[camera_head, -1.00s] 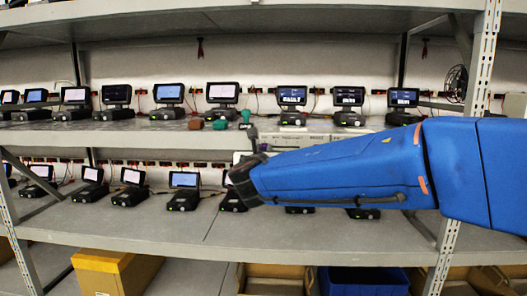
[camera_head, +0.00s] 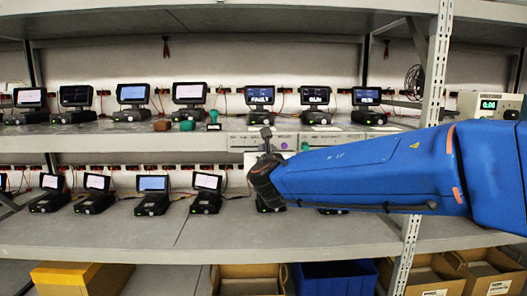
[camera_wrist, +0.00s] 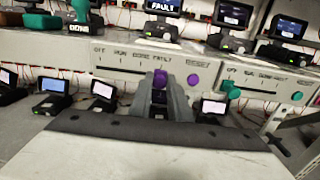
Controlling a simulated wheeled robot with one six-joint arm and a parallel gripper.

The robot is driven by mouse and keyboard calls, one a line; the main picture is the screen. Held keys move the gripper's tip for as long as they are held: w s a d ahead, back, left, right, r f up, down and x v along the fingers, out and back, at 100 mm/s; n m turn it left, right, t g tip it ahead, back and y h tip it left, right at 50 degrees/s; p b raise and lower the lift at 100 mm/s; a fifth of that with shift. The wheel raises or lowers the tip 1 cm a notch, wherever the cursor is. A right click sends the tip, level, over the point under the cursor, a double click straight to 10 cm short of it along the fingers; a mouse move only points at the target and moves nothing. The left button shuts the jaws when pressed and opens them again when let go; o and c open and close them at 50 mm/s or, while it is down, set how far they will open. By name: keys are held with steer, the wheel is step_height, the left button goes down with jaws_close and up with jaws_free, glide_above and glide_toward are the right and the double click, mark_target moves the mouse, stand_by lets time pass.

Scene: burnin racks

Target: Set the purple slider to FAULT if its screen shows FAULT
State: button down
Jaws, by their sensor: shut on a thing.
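The purple slider (camera_wrist: 160,76) is on a pale panel (camera_wrist: 112,62) on the front of the upper shelf. In the wrist view, its knob is under the FAULT label, at the right end of the row OFF, RUN, DONE, FAULT. My gripper (camera_wrist: 161,88) is shut on the knob, with a grey finger on each side. A round purple RESET button (camera_wrist: 193,80) is just right of the fingers. The screen (camera_head: 261,97) above this panel shows FAULT; its lower part also shows in the wrist view (camera_wrist: 163,5). In the head view, my gripper (camera_head: 267,138) hides the slider.
A neighbouring panel (camera_wrist: 262,76) with a teal slider (camera_wrist: 233,91) and teal button (camera_wrist: 297,96) is to the right. A DONE block (camera_wrist: 54,102) stands on the shelf at left. Devices with screens line both shelves. A rack post (camera_head: 424,150) stands behind my arm.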

steer(key=c, duration=1.7)
jaws_free()
steer(key=shift+d, duration=0.35)
steer(key=s, duration=1.7)
steer(key=shift+s+a, duration=0.25)
steer(key=shift+a, duration=0.15)
steer(key=shift+d, duration=0.1)
steer(key=s+d+f+m+g+h, duration=0.2)
steer(key=s+d+f+m+g, duration=0.2)
steer(key=d+f+m, duration=0.6)
steer(key=s+d+f+m+g+h, duration=0.35)
steer(key=d+f+m, duration=0.3)
steer(key=d, duration=0.55)
steer(key=s+f+m+g+y, duration=0.2)
steer(key=s+f+m, duration=0.2)
steer(key=m, duration=0.2)
steer(key=s+f+m+g+y, duration=0.1)
steer(key=s+f+m+y, duration=0.1)
steer(key=s+f+m, duration=0.2)
steer(key=s+f+m+g+y, duration=0.2)
steer(key=s+f+m, duration=0.2)
steer(key=m, duration=0.5)
steer(key=shift+s+a+f+g, duration=0.1)
steer(key=shift+s+g, duration=0.25)
steer(key=shift+s, duration=0.8)
